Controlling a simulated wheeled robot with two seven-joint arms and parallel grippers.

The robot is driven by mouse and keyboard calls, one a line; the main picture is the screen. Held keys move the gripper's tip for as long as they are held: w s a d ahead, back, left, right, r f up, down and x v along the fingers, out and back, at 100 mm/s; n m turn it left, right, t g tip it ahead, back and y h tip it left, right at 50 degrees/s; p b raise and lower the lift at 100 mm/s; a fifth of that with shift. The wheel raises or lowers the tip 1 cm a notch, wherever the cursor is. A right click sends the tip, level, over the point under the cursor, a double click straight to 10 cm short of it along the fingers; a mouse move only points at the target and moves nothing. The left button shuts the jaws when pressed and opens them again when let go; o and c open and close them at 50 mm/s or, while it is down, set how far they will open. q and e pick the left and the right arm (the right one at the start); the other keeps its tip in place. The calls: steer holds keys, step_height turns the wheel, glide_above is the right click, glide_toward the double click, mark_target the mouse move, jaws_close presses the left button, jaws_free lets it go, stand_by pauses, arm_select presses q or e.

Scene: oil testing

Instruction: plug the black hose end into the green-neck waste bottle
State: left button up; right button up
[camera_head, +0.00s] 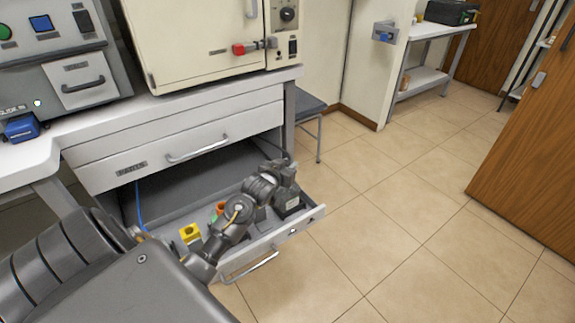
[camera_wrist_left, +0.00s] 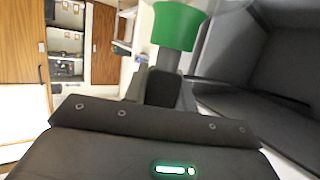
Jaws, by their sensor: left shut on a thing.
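My left arm reaches into the open lower drawer (camera_head: 262,243). My left gripper (camera_head: 284,196) is at the drawer's right end, and its fingertips do not show clearly in the head view. In the left wrist view, a green tapered piece (camera_wrist_left: 177,25) stands right at the dark fingers (camera_wrist_left: 163,88). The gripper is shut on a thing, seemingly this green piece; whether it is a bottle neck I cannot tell. A blue hose or cable (camera_head: 139,208) hangs at the drawer's left. I cannot make out the black hose end or a whole waste bottle. My right gripper is not in view.
The drawer also holds a yellow block (camera_head: 190,233) and an orange piece (camera_head: 220,207). A closed drawer (camera_head: 195,140) is above it. A cream oven (camera_head: 195,45) and a grey instrument (camera_head: 50,75) stand on the bench. Tiled floor (camera_head: 400,220) to the right is clear.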

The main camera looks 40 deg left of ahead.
arm_select(q)
steer(key=shift+f, duration=0.3)
steer(key=shift+f, duration=0.3)
steer(key=shift+f, duration=0.1)
steer(key=o, duration=1)
